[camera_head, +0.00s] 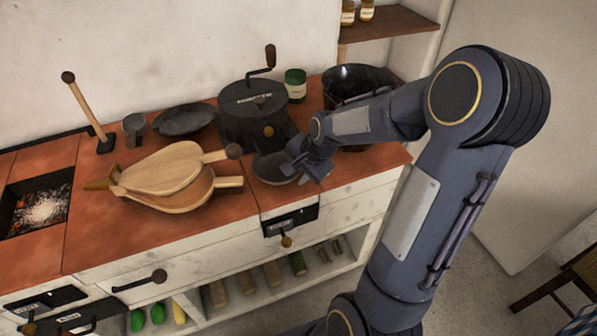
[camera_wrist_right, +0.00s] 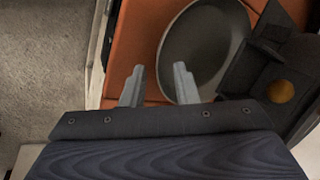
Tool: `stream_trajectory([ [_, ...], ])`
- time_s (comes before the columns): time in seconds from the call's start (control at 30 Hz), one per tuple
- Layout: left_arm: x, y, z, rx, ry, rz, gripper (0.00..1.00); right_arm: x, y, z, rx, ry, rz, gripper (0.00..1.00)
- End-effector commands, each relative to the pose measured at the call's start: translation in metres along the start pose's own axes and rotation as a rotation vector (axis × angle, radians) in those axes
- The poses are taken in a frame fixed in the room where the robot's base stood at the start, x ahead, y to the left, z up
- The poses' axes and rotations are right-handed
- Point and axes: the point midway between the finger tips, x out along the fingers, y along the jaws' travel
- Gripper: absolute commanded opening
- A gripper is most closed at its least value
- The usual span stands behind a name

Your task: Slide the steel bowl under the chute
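The steel bowl (camera_head: 272,168) is a shallow grey dish on the orange counter, in front of the black hand mill (camera_head: 253,108). In the right wrist view the bowl (camera_wrist_right: 205,45) lies beside the dark chute (camera_wrist_right: 265,75), its right rim close to it. My right gripper (camera_head: 304,178) is at the bowl's right front edge. In the right wrist view its fingers (camera_wrist_right: 159,76) are apart with nothing gripped; one tip overlaps the bowl's near rim, the other is outside it. I cannot tell whether they touch. My left gripper is out of view.
Wooden bellows (camera_head: 170,178) lie left of the bowl. A dark pan (camera_head: 185,119), a metal cup (camera_head: 134,128) and a green jar (camera_head: 296,84) stand along the back. A large black pot (camera_head: 357,80) is behind my right arm. The front counter edge is close.

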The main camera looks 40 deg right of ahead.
Motion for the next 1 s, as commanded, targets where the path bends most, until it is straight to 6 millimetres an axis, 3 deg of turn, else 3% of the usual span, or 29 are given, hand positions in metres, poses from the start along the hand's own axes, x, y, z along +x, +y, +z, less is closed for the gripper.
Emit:
stream_trajectory([
  [0.17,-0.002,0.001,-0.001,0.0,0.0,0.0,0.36,-0.007,-0.001,0.0,0.0,0.001,-0.001,0.28],
  [0.6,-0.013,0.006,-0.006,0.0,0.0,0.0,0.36,-0.073,-0.001,0.0,0.0,0.002,-0.002,0.28],
  [1.0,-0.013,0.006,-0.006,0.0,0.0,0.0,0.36,-0.078,0.0,0.0,0.0,0.0,0.0,0.28],
])
